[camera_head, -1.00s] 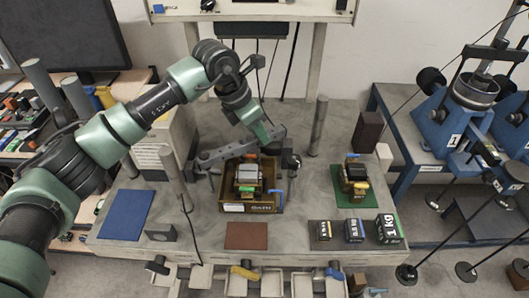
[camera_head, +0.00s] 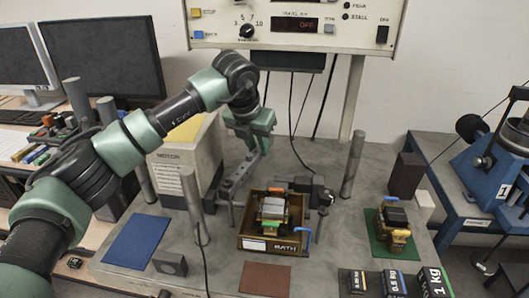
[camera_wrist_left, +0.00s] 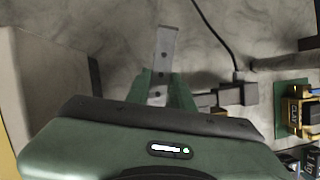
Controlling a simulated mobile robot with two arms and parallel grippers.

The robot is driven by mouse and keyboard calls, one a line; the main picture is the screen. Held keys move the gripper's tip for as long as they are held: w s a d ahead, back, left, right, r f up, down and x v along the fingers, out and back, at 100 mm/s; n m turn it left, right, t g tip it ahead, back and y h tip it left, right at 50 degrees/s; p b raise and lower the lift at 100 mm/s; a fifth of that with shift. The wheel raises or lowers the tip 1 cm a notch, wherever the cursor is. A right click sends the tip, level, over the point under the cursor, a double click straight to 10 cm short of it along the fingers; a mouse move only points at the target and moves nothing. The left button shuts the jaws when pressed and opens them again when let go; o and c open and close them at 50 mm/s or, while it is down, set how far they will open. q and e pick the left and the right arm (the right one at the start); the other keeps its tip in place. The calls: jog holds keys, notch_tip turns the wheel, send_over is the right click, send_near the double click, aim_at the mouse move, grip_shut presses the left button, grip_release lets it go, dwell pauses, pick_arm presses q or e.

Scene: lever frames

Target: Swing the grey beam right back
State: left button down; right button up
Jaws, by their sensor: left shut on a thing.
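The grey beam (camera_head: 237,174) is a flat bar lying at a slant just left of the brown box on the grey table. In the left wrist view the beam (camera_wrist_left: 165,45) shows round holes and sticks out beyond my fingers. My left gripper (camera_head: 257,147) reaches down over the beam's far part and is shut on it. In the left wrist view its green fingers (camera_wrist_left: 163,90) stand on either side of the beam. The beam's other end is partly hidden by the gripper in the wrist view. My right gripper is not in view.
The brown BATH box (camera_head: 284,246) holding a device stands right of the beam. Upright grey posts (camera_head: 353,165) and a beige motor housing (camera_head: 185,160) flank it. Labelled black weights (camera_head: 395,283) and a green mat (camera_head: 380,250) lie at the right.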

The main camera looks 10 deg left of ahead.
pick_arm(q)
jog(key=shift+w+a, duration=0.1)
jog(key=shift+a, duration=0.15)
dwell(0.3)
jog(key=c, duration=1.2)
grip_release()
jog(key=b+v, duration=0.2)
jog(key=v, duration=0.5)
jog(key=shift+r, duration=0.35)
